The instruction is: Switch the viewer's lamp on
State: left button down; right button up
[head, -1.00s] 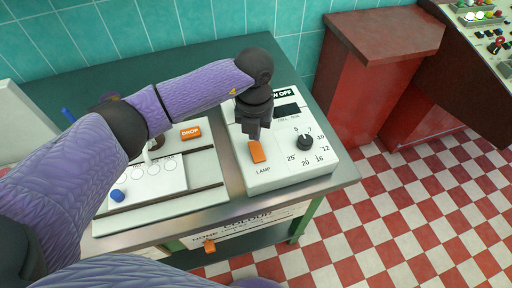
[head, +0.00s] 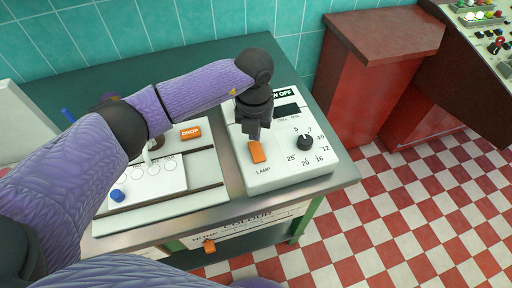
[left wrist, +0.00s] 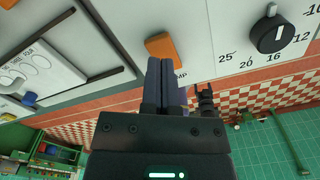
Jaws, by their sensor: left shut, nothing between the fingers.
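The viewer (head: 285,175) is a pale box with a black dial (head: 305,142) and an orange lamp switch (head: 257,152) above the word LAMP. The switch also shows in the left wrist view (left wrist: 162,46), just beyond the fingertips. My left gripper (head: 254,138) is shut and empty, pointing down at the switch's far end. In the left wrist view its closed fingers (left wrist: 167,62) overlap the switch's near edge; I cannot tell whether they touch it. My right gripper is not in view.
Left of the viewer is a pale panel (head: 205,200) with an orange DROP block (head: 190,132) and a blue knob (head: 118,195). A red cabinet (head: 365,80) stands at right, beside open checkered floor.

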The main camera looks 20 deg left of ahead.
aim_at(254, 144)
pick_arm(q)
jog(key=shift+f+b, duration=0.9)
jog(key=shift+f, duration=0.35)
dwell(0.7)
notch_tip(254, 144, up, 7)
jog(key=p, duration=0.6)
jog(key=shift+r, duration=0.15)
